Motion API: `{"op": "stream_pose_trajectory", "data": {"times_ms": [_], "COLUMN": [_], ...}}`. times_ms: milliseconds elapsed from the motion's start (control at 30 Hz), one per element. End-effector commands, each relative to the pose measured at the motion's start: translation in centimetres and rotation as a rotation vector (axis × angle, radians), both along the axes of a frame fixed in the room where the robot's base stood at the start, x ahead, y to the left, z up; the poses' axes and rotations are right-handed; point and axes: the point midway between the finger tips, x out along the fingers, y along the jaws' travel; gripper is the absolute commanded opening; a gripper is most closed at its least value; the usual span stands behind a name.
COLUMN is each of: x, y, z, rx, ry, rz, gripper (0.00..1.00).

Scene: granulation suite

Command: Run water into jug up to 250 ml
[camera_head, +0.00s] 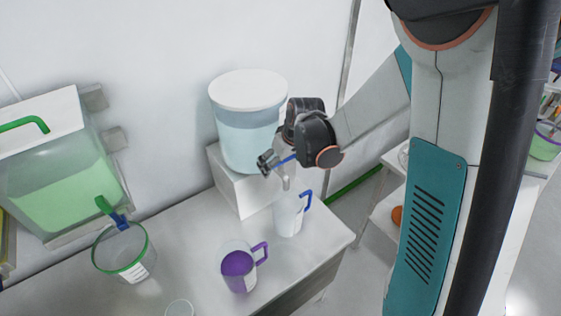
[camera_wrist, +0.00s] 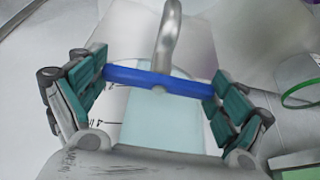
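A clear water tank (camera_head: 245,140) with a white lid stands on a white block at the back of the bench. Its grey tap spout (camera_head: 286,183) points down over the translucent jug with a blue handle (camera_head: 288,216). I cannot make out a water level in the jug, nor a stream. My gripper (camera_head: 268,162) is at the tap. In the wrist view, its two teal finger pads (camera_wrist: 158,83) are spread wide and touch both ends of the blue tap lever (camera_wrist: 160,81). The spout (camera_wrist: 167,35) also shows there, running away from the lever.
A purple jug (camera_head: 238,268) stands in front of the blue-handled jug. A green-rimmed jug (camera_head: 125,255) is at left, below a tank of green liquid (camera_head: 65,180). A small clear cup (camera_head: 179,308) is at the bottom edge. The bench's right edge lies close beside the blue-handled jug.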

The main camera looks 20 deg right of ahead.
Motion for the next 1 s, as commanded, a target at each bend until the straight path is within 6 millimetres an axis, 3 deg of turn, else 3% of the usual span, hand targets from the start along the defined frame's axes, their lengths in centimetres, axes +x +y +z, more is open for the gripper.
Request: {"op": "stream_pose_trajectory", "data": {"times_ms": [500, 833, 867, 900, 1000], "x": [-0.02, -0.04, -0.04, -0.04, -0.04], "y": [-0.04, -0.01, -0.01, -0.01, -0.01], "z": [-0.12, -0.02, -0.02, -0.02, -0.02], "rx": [0.001, 0.0, 0.001, 0.001, 0.001], "ry": [0.001, 0.001, 0.001, 0.001, 0.001], "rz": [0.211, 0.231, 0.23, 0.23, 0.23], "gripper": [0.67, 0.67, 0.93, 1.0, 1.0]}}
